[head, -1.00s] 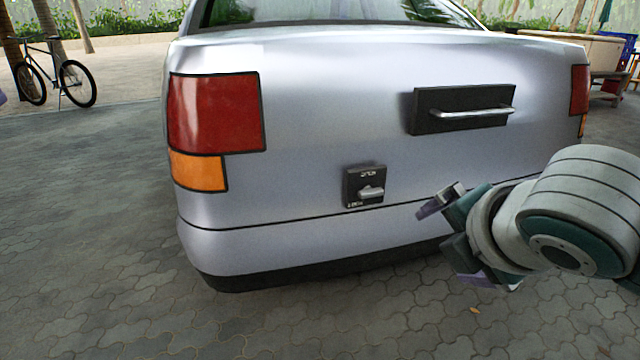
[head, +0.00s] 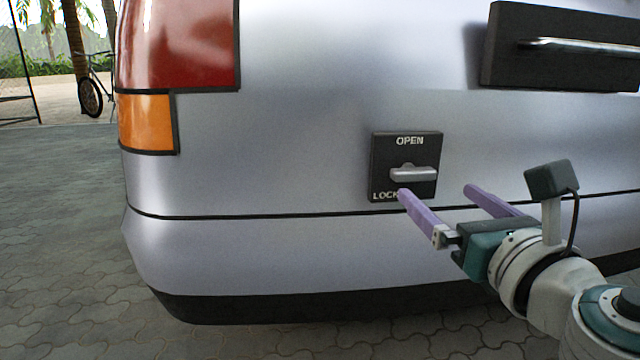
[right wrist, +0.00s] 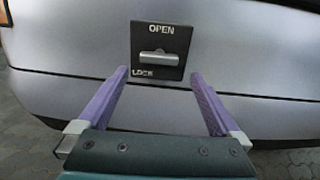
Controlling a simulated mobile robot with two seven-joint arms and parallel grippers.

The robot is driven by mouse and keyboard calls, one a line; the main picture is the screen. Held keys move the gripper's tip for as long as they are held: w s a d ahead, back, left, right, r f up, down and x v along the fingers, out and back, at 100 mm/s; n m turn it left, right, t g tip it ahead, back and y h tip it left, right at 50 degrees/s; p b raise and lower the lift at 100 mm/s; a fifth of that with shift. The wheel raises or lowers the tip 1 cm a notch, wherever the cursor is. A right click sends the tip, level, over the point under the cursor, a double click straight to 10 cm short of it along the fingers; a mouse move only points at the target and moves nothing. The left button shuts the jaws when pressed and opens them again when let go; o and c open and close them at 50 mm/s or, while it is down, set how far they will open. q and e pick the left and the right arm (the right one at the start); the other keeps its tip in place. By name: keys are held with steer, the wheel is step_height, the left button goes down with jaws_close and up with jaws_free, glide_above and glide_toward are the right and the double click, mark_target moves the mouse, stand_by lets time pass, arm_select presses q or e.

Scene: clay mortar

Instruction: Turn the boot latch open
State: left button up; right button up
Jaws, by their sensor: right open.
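The boot latch (head: 414,174) is a small grey knob lying roughly level on a dark square plate (head: 388,157) on the back of the silver car. The plate reads OPEN at the top and LOCK at the lower left. In the right wrist view the latch (right wrist: 157,56) is ahead, between the lines of the two fingers and beyond their tips. My right gripper (head: 434,192) is open, with two purple fingers pointing at the plate. It is empty, low and to the right of the latch in the head view. My left gripper is not in view.
A dark panel with a silver bar handle (head: 590,46) is on the car at the upper right. A red and orange tail light (head: 146,124) is at the left. Paved ground (head: 60,220) lies open at the left, with a bicycle (head: 92,96) far back.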

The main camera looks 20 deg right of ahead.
mark_target(417, 177)
steer(key=b+x, duration=0.3)
steer(key=x, duration=0.5)
steer(key=shift+w+b, duration=0.3)
steer(key=shift+w, duration=0.25)
steer(key=c, duration=1.2)
steer(key=shift+o, duration=0.2)
